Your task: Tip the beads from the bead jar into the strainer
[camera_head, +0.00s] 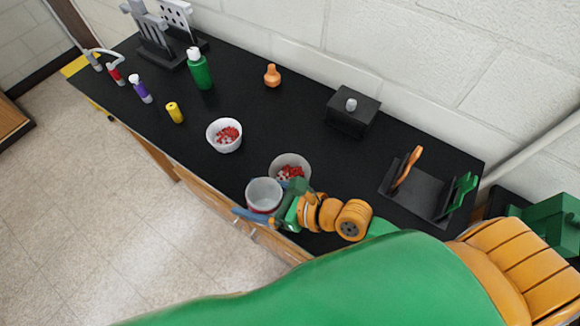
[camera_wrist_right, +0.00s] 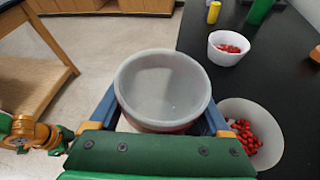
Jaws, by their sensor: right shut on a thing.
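My right gripper (camera_head: 270,200) is shut on a pale, translucent round jar (camera_head: 264,190), with a blue finger on each side. The jar (camera_wrist_right: 163,85) also shows in the right wrist view, mouth toward the camera. I see no beads inside; a reddish band shows low on its outside. A pale grey-white bowl (camera_head: 278,163) with red and whitish beads (camera_head: 291,173) stands right beside it, partly behind my gripper. I cannot tell which bowl is the strainer.
On the black table (camera_head: 245,103) stand a green bottle (camera_head: 200,72), yellow bottle (camera_head: 174,113), purple bottle (camera_head: 141,92), orange flask (camera_head: 272,76), black box (camera_head: 350,112) and black rack (camera_head: 418,188). The jar is near the table's front edge. The table centre is clear.

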